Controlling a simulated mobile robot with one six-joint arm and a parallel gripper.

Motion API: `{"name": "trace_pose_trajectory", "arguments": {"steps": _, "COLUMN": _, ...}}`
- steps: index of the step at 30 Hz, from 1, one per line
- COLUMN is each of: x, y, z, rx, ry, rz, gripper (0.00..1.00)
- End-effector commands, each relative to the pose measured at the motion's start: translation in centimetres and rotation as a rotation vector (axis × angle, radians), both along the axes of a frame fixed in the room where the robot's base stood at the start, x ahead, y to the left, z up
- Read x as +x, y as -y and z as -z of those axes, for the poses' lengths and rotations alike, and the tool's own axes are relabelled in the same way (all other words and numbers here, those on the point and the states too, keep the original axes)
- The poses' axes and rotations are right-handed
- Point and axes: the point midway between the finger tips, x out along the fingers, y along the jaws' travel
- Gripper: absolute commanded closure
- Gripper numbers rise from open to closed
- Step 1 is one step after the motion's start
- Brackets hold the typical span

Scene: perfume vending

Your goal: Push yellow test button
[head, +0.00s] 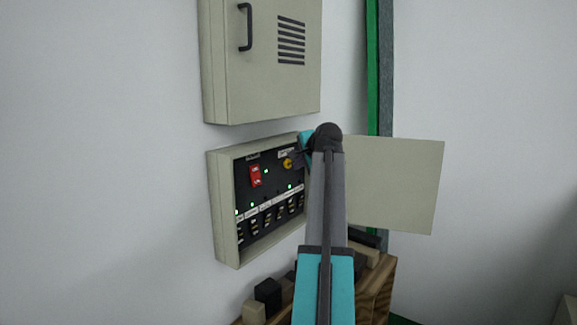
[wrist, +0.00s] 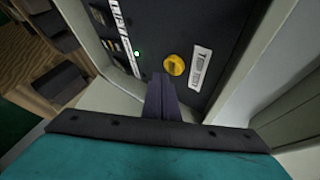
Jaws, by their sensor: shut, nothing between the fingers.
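The yellow test button (head: 288,163) is a small round knob at the upper right of a black control panel (head: 262,185) in an open wall box. In the wrist view the yellow button (wrist: 174,65) sits beside a white label (wrist: 201,67). My gripper (wrist: 162,84) is shut and empty, its dark fingertips pointing at the panel. In the picture the tips are just below and left of the button; I cannot tell whether they touch the panel. In the head view my arm hides the right edge of the box, and the fingertips are hard to make out.
A red switch (head: 255,176) is left of the button, with breakers (head: 268,219) below. The box's open door (head: 392,185) sticks out to the right. A closed cabinet (head: 262,60) hangs above. A wooden crate with blocks (head: 268,297) stands below.

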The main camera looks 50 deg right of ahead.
Motion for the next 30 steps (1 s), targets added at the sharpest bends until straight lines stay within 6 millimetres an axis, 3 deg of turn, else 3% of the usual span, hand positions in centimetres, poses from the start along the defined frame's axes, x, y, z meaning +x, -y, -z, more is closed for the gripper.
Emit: {"name": "trace_pose_trajectory", "arguments": {"steps": 30, "x": 0.81, "y": 0.04, "z": -0.01, "rx": -0.001, "ry": 0.0, "rz": 0.001, "gripper": 1.0}}
